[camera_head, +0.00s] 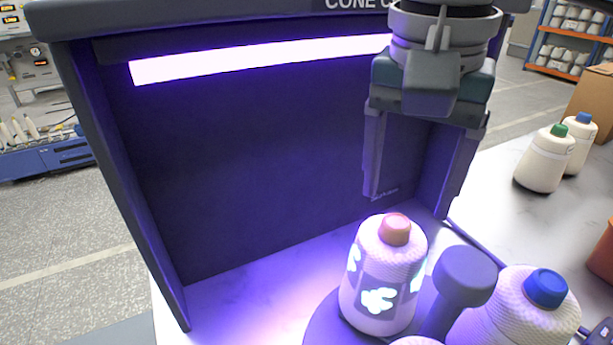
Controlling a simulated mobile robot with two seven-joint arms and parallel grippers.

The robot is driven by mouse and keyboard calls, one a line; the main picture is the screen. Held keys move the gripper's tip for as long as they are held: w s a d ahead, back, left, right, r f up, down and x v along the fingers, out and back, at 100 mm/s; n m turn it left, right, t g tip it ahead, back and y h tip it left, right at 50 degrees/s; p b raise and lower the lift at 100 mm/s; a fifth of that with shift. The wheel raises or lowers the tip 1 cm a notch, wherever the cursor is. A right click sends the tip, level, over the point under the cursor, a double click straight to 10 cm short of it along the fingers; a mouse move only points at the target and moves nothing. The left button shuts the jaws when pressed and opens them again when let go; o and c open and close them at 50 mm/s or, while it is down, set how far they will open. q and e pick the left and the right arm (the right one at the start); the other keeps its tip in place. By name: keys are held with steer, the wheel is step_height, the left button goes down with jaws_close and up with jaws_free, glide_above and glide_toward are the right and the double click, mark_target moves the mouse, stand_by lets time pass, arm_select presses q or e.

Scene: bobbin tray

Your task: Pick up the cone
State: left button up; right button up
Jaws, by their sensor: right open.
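A white yarn cone (384,272) with an orange-pink cap stands upright on a dark round plate (322,322) inside a booth lit violet. Bright pale-cyan patches glow on its side. My right gripper (408,203) comes down from the top and is open and empty. Its two fingers point down above and behind the cone's cap in the picture, with no visible contact. A second cone (515,315) with a blue cap stands to the right at the bottom edge, partly cut off. My left gripper is not in view.
The booth's dark back panel (250,170) and left side wall (115,180) surround the plate, with a light strip (260,60) above. A dark round-topped post (465,277) stands right beside the cone. Green-capped (543,165) and blue-capped (578,150) cones stand on the table at right.

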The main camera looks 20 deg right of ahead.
mark_target(397, 220)
steer(key=shift+w+d+f, duration=0.1)
steer(key=shift+w+f, duration=0.05)
steer(key=shift+f, duration=0.8)
steer(key=shift+w+f, duration=0.1)
steer(key=shift+f, duration=0.85)
jaws_close()
